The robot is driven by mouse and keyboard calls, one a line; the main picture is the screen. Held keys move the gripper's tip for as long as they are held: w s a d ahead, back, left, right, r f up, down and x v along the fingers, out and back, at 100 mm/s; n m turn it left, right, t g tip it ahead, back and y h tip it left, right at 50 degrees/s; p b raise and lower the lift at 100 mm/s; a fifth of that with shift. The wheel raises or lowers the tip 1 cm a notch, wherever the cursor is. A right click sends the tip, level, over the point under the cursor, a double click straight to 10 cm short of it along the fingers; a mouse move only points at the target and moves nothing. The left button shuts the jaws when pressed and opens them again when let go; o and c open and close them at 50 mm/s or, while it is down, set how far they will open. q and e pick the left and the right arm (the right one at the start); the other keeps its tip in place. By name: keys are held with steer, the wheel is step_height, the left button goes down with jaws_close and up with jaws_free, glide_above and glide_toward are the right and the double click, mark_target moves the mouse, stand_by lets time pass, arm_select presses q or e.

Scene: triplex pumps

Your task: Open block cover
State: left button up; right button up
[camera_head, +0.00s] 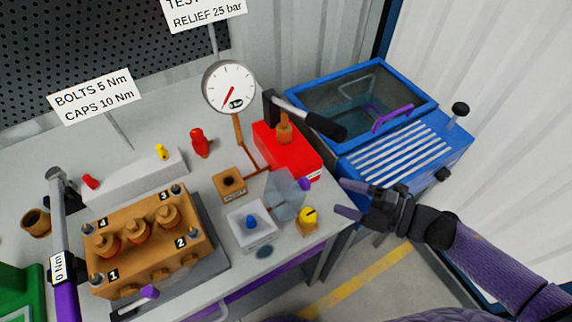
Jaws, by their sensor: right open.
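A white block (250,226) with a blue knob on top (251,221) stands near the bench's front right edge. A clear, see-through cover (284,200) with a purple knob (304,184) stands tilted at its back right; I cannot tell exactly how it is joined to the block. My right gripper (343,198) is open and empty, to the right of the cover, apart from it, pointing left. My left gripper is not in view.
A yellow-topped part (308,216) sits right of the block. A brown pump (150,243) with numbered corners is to the left. Behind are a red box (290,152), a gauge (229,87) and a blue washing cabinet (405,140) with a purple handle. A torque wrench (59,215) stands at the left.

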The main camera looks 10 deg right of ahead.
mark_target(305, 184)
steer(key=x, duration=0.7)
steer(key=shift+w+a+f+b, duration=0.2)
steer(key=shift+w+f+b, duration=0.05)
steer(key=shift+w+b, duration=0.1)
steer(key=shift+w+a, duration=0.15)
steer(key=shift+a, duration=0.15)
steer(key=shift+w+a+f, duration=0.1)
steer(key=shift+w+a, duration=0.05)
steer(key=shift+a, duration=0.05)
steer(key=c, duration=0.7)
steer(key=shift+c, duration=1.2)
jaws_close()
